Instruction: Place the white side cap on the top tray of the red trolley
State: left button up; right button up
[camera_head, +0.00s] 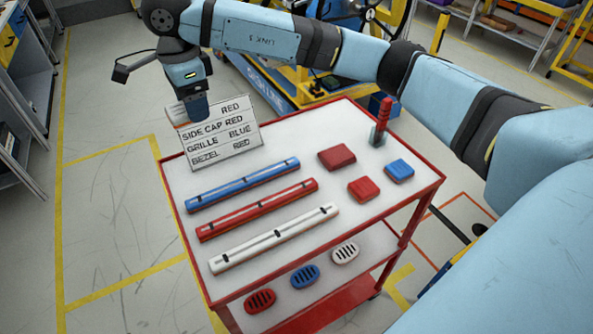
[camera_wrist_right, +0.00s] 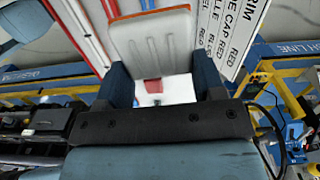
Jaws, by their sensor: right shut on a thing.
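The right gripper (camera_head: 196,108) hangs over the far left corner of the red trolley (camera_head: 168,190). It is shut on the white side cap (camera_wrist_right: 150,40), a pale panel with an orange edge that stands between the two fingers in the right wrist view. In the head view only a small part of the cap (camera_head: 176,114) shows, beside the fingers. It appears to be above the tray; the exact height is unclear. The top tray (camera_head: 290,135) has a white surface and a red rim. The left gripper is not in view.
A label card (camera_head: 220,145) stands at the tray's far left. Blue (camera_head: 243,184), red (camera_head: 258,209) and white (camera_head: 275,238) strips lie on the tray. Red blocks, a blue block (camera_head: 399,170) and a red upright piece (camera_head: 381,120) sit right. Oval grilles (camera_head: 305,276) lie on the lower shelf.

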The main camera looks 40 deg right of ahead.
jog(key=w+d+m, duration=0.2)
jog(key=d+m, duration=0.6)
jog(key=m, duration=2.9)
send_over(313, 136)
notch_tip(313, 136, down, 3)
notch_tip(313, 136, down, 19)
jog(key=shift+d+f, duration=0.1)
jog(key=shift+f, duration=0.1)
jog(key=shift+f, duration=0.1)
jog(key=o, duration=0.9)
